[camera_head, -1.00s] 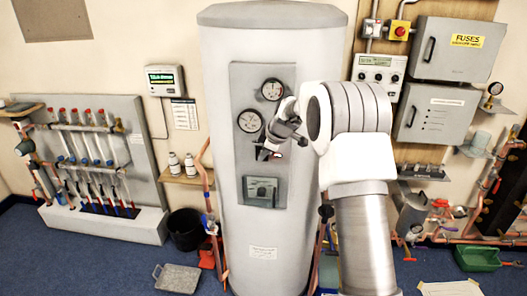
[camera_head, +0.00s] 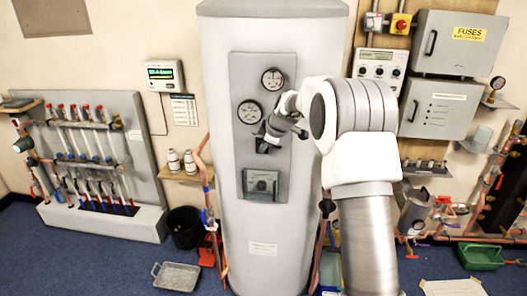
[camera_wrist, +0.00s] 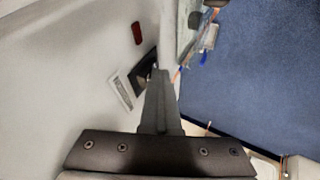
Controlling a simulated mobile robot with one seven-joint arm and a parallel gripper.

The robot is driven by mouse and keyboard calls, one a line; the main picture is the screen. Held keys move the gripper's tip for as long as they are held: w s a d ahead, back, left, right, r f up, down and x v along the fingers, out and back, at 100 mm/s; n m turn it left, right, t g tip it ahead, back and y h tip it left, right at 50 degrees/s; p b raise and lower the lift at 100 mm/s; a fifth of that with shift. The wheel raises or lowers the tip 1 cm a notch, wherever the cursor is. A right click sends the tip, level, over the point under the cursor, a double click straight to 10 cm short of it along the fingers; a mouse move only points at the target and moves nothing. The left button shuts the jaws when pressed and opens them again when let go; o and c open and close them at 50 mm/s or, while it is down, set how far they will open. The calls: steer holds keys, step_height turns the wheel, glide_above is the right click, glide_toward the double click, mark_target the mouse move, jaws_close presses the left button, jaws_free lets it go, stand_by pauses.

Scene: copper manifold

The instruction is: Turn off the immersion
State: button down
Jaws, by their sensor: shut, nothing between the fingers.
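The tall grey-white cylinder (camera_head: 275,30) stands in the middle of the head view. Its front panel (camera_head: 245,75) carries two round dials (camera_head: 272,78) (camera_head: 250,111) and, lower down, a square grey control box (camera_head: 263,184) with a dark face and a knob. No switch labelled immersion is legible. My gripper (camera_head: 266,142) is shut and empty in front of the panel, below the dials and above the control box. In the wrist view, my shut fingers (camera_wrist: 160,73) point at the cylinder side, beside a dark patch (camera_wrist: 146,68), a pale label (camera_wrist: 122,95) and a small red part (camera_wrist: 137,33). Contact cannot be told.
A pipe rack (camera_head: 135,150) stands left. A grey tray (camera_head: 176,277) and a black bucket (camera_head: 185,228) sit on the blue floor.

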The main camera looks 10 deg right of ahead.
steer(key=shift+w+r, duration=0.1)
steer(key=shift+r, duration=0.1)
steer(key=shift+d+r, duration=0.1)
steer(key=shift+r, duration=0.75)
